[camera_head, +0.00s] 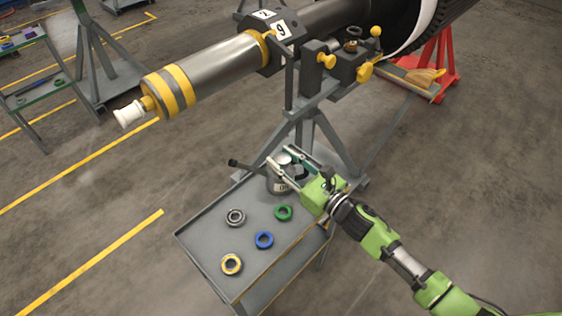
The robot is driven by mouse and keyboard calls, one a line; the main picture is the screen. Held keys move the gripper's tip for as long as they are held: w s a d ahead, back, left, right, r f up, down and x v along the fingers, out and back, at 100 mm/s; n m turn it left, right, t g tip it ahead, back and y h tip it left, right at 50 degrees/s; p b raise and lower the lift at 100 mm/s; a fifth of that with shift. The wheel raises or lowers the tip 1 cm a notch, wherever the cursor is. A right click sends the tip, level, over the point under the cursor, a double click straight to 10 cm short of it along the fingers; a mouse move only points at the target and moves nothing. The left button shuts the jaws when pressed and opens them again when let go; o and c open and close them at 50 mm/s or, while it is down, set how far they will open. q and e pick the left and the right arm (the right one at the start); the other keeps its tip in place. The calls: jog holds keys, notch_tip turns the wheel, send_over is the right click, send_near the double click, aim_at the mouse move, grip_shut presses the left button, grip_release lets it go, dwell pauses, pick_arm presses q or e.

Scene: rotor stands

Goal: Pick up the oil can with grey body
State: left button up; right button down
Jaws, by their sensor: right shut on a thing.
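The oil can with grey body (277,186) is at the back of the grey cart top, with its dark spout (245,168) pointing left. My right gripper (282,172), green with pale fingers, reaches in from the right and is shut on the can, one finger on each side of it. The fingers and the gripper body hide part of the can. I cannot tell whether the can still touches the cart. My left gripper is not in view.
A large rotor shaft (225,65) on a grey stand (318,130) rises behind the cart. Open floor lies left.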

jog(key=s+r, duration=1.2)
jog(key=s, duration=0.1)
jog(key=shift+s+r, duration=0.15)
jog(key=shift+s, duration=0.25)
jog(key=shift+a, duration=0.1)
jog(key=c, duration=2.3)
grip_release()
grip_shut()
jog(key=shift+r+p, duration=2)
jog(key=shift+p, duration=0.4)
